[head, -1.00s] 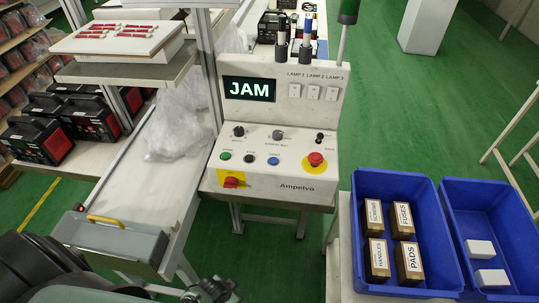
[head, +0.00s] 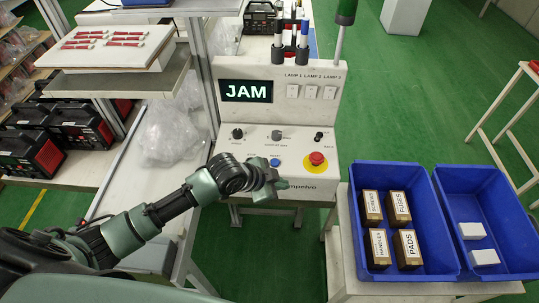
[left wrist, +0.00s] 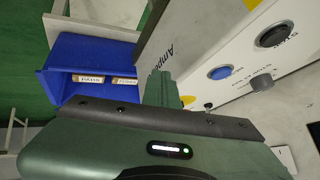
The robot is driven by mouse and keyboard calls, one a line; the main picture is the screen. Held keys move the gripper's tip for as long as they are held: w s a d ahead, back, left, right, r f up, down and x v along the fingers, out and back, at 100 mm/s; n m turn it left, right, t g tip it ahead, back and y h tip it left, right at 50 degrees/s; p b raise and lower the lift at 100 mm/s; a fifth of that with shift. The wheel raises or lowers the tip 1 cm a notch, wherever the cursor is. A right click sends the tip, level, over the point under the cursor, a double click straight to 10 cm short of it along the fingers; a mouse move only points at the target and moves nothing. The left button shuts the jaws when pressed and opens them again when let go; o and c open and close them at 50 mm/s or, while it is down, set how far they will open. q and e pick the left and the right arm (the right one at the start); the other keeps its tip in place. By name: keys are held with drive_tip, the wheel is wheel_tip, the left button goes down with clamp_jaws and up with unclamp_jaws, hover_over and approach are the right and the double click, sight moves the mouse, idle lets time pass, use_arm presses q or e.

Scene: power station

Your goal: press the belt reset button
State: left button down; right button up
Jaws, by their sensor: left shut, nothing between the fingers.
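The control panel (head: 325,172) has a lit display (head: 245,91) reading JAM. The blue button (head: 275,162), labelled RESET, is on its sloped face, left of the red emergency stop (head: 316,159). My left gripper (head: 270,184) is shut and empty, just in front of the blue button in the head view. The arm hides the panel's lower left, including the other buttons. In the left wrist view, the blue button (left wrist: 220,73) lies beyond and right of the shut fingers (left wrist: 160,90), apart from them, with a black button (left wrist: 274,34) beside it. My right gripper is not in view.
A blue bin (head: 436,262) with labelled boxes and a second blue bin (head: 518,262) with white boxes stand at the right. A belt (head: 148,178) with a clear plastic bag (head: 172,130) runs left of the panel. Lamp switches (head: 310,91) sit above.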

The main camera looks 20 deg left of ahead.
use_arm(q)
drive_tip(key=w+a+r+m, duration=0.4)
drive_tip(key=w+r, duration=0.3)
drive_tip(key=r, duration=0.5)
drive_tip(key=shift+a+r+t+h+p, duration=0.15)
drive_tip(key=shift+a+t+h+p, duration=0.2)
drive_tip(key=shift+a, duration=0.3)
drive_tip(key=shift+d, duration=0.1)
drive_tip(key=b, duration=0.8)
hover_over(272, 163)
wheel_tip(272, 163, down, 7)
drive_tip(key=shift+f, duration=0.95)
drive_tip(key=shift+f, duration=0.4)
